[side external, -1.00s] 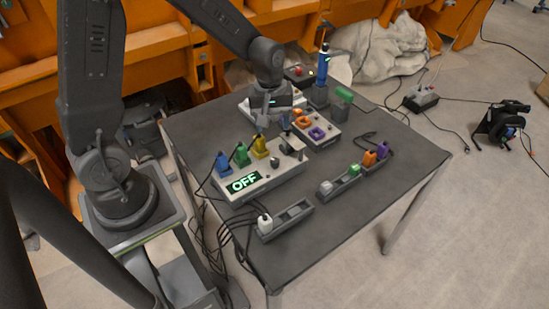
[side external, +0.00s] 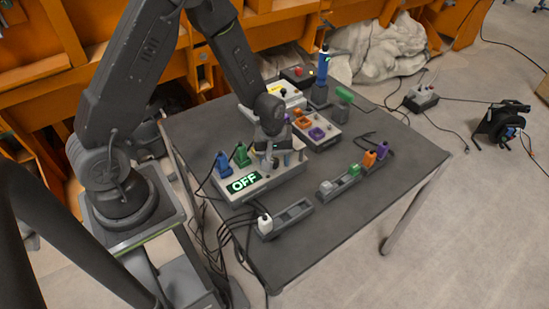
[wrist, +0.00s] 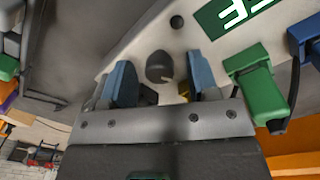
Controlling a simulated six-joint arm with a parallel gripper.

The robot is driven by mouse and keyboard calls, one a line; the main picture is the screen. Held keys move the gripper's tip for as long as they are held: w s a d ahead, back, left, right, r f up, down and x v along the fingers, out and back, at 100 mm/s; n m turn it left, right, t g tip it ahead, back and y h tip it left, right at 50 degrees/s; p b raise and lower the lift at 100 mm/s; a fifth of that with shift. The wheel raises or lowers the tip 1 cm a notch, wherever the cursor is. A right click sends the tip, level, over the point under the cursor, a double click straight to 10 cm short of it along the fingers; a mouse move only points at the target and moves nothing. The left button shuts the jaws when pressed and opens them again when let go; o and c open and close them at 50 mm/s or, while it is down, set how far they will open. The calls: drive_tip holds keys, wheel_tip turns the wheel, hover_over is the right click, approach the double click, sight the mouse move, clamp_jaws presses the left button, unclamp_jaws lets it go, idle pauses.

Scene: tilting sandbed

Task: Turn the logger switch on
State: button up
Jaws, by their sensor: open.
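The logger box (side external: 275,182) is a pale panel on the dark table, with a lit display reading OFF (side external: 243,183) at its left end. The display is partly in the wrist view (wrist: 238,14). My gripper (side external: 276,160) is low over the box's right part, pointing down. In the wrist view my gripper (wrist: 161,80) is open, with its two blue fingertips on either side of a dark rounded knob (wrist: 160,67) on the panel. Gaps show between the knob and both fingers. I cannot tell its height over the panel. The arm hides part of the box in the side view.
A blue plug (side external: 222,165) and a green plug (side external: 242,155) stand along the box's back edge. A grey tray with a white plug (side external: 265,224) lies in front. Another tray holds a green block (side external: 355,169). An orange-and-purple panel (side external: 317,133) is behind. The front right tabletop is clear.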

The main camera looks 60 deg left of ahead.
drive_tip(key=shift+c, duration=0.3)
drive_tip(key=c, duration=0.9)
drive_tip(key=shift+o, duration=0.2)
drive_tip(key=shift+m, duration=0.8)
drive_tip(key=o, duration=0.9)
drive_tip(key=r, duration=1.4)
drive_tip(key=shift+s+a, duration=0.2)
drive_tip(key=shift+a, duration=0.05)
